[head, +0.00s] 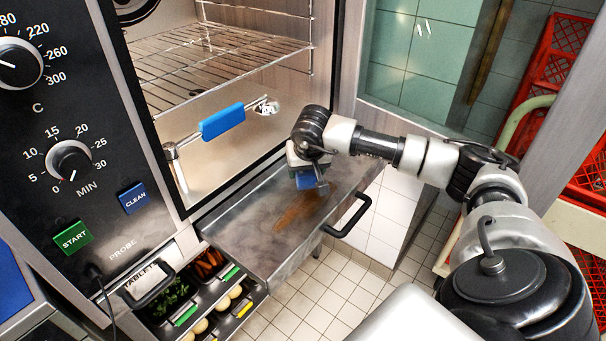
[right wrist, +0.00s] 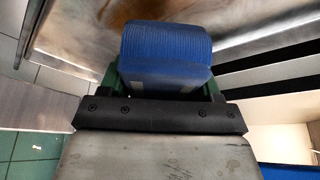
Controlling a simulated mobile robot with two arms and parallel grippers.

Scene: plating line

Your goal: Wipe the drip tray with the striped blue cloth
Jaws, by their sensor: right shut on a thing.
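The drip tray (head: 240,238) is a wide metal tray pulled out under the oven opening, with a dark bar handle (head: 350,216) at its front right. A brown streak (head: 300,210) lies on its floor. My right gripper (head: 309,183) points down over the tray, close to the far end of the streak. It is shut on the blue cloth (right wrist: 166,48), which looks folded and finely ribbed in the right wrist view. In the head view only a small blue part of the cloth shows. I cannot tell whether the cloth touches the tray. My left gripper is not in view.
The oven stands open above the tray, with a wire rack (head: 215,65) and a blue-gripped handle (head: 222,121) at the opening. Vegetable containers (head: 185,300) sit below left. Red crates (head: 570,45) are at the right. Tiled floor (head: 320,290) lies in front.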

